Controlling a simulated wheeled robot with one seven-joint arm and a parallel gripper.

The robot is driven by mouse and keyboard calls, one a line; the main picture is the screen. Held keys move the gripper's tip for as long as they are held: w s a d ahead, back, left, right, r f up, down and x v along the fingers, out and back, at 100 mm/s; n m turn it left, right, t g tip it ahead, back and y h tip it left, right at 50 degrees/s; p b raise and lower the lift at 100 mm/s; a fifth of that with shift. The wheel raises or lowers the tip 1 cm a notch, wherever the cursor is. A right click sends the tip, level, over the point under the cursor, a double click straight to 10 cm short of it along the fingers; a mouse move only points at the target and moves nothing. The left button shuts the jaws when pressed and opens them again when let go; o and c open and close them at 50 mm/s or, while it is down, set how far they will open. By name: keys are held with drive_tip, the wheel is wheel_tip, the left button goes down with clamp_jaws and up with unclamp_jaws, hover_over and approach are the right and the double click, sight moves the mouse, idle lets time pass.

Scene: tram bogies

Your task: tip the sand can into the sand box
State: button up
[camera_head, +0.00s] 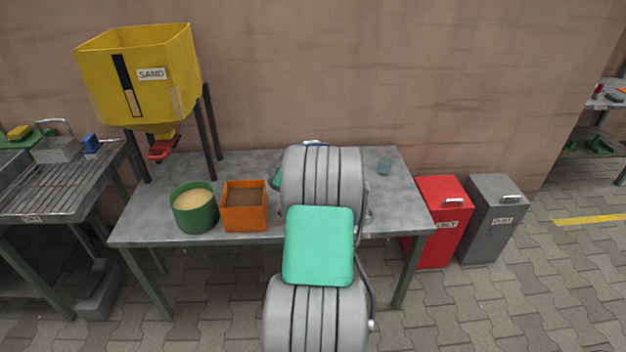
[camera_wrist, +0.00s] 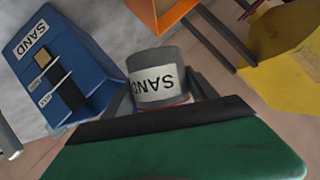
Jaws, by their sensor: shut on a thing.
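A grey can (camera_wrist: 158,68) with a white SAND label is held between the fingers of my gripper (camera_wrist: 162,92) in the wrist view. Its label appears upside down there, and its contents cannot be seen. A blue box (camera_wrist: 38,60) labelled SAND, with a dark strip and small tags on its face, stands to the left of the can in that view, apart from it. In the head view my arm hides the can, the gripper's fingers and nearly all of the blue box.
A yellow SAND hopper (camera_head: 150,85) stands at the back left of the grey table (camera_head: 265,165). A green tub of sand (camera_head: 195,215) and an orange bin (camera_head: 245,212) are left of my arm. Red (camera_head: 440,205) and grey (camera_head: 492,215) bins stand beyond.

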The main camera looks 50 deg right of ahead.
drive_tip(key=shift+s+d+r+m+p, duration=0.1)
drive_tip(key=shift+d+r+m+p, duration=0.2)
drive_tip(key=shift+p, duration=0.25)
idle(0.9)
drive_tip(key=shift+f+m+t+y+p, duration=0.25)
drive_tip(key=shift+m+t+y+p, duration=0.15)
drive_tip(key=shift+m+y+p, duration=0.15)
idle(1.9)
drive_tip(key=shift+r+m+y+p, duration=0.45)
drive_tip(key=shift+r+m+p, duration=0.1)
drive_tip(key=shift+p, duration=0.3)
idle(1.7)
drive_tip(key=shift+f+m+t, duration=0.15)
drive_tip(key=shift+m+t, duration=0.15)
drive_tip(key=shift+t, duration=0.1)
idle(1.2)
